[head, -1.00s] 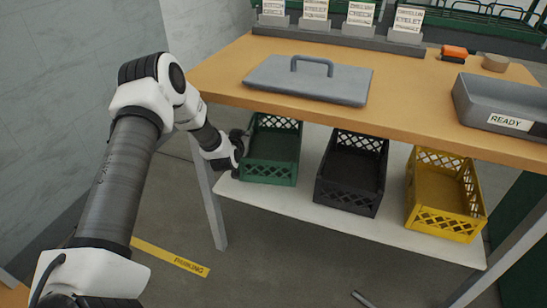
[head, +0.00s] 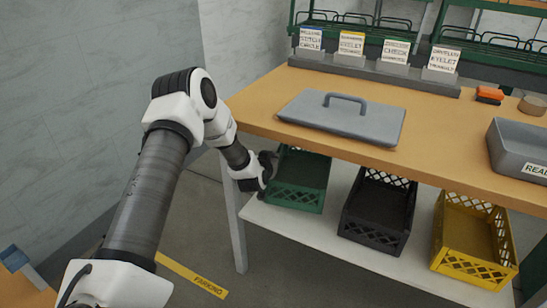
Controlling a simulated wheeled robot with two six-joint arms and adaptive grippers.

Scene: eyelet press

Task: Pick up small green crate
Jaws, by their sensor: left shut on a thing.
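The small green crate (head: 296,196) stands at the left end of the white lower shelf, under the wooden tabletop. It has lattice walls and looks empty. My left gripper (head: 268,168) is at the crate's left side, shut on its left wall near the upper rim. The crate appears level and at shelf height; I cannot tell whether its base touches the shelf. The tabletop hides the crate's far upper part. My right gripper is not in view.
A black crate (head: 375,238) and a yellow crate (head: 472,268) stand to the right on the shelf (head: 318,240). The tabletop (head: 262,98) overhangs the crates and carries a grey lid (head: 342,122) and a grey tray (head: 515,175). A table leg (head: 236,220) stands just left.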

